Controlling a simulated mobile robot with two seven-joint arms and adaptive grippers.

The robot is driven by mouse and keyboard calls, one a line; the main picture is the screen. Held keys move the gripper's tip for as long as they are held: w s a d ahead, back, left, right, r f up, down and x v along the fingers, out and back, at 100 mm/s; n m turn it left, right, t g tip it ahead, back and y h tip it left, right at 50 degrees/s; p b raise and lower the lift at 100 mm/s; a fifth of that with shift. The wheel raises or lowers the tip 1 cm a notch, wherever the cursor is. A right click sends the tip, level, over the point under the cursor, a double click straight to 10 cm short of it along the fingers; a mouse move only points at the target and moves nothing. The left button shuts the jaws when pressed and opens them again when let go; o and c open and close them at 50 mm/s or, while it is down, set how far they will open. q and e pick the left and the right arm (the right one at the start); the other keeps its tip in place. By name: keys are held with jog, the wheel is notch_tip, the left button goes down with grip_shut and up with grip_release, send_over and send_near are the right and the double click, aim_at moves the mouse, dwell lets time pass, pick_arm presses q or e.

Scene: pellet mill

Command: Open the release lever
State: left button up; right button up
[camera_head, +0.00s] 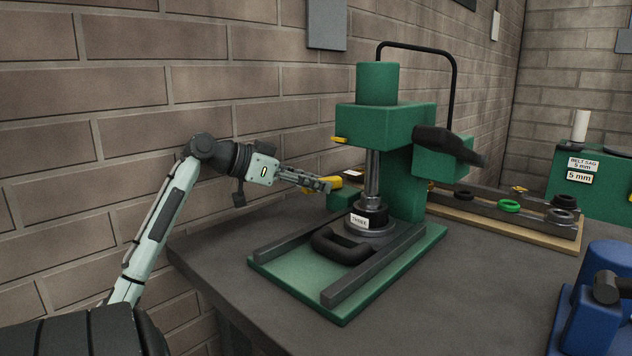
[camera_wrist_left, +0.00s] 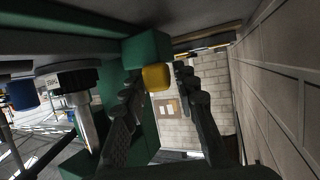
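The yellow release lever (camera_head: 335,181) sticks out at the left side of the green press (camera_head: 376,118), low beside the steel column. My left gripper (camera_head: 328,184) reaches it from the left, its fingertips overlapping the lever in the head view. In the left wrist view, the lever's yellow end (camera_wrist_left: 157,77) shows between the two fingertips, in front of a green block (camera_wrist_left: 146,48). The fingers (camera_wrist_left: 160,82) are apart, with a gap visible beside the yellow end. Contact cannot be told. My right gripper is not in view.
A labelled black die (camera_head: 368,218) stands under the column, behind a dark handle (camera_head: 343,246) between two rails. A brick wall (camera_head: 120,110) runs close behind my left arm. A wooden tray (camera_head: 500,222) with rings lies right of the press. The grey bench front is clear.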

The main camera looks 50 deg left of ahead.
pick_arm(q)
jog(key=shift+o, duration=0.7)
jog(key=shift+r, duration=0.1)
notch_tip(320, 180, up, 10)
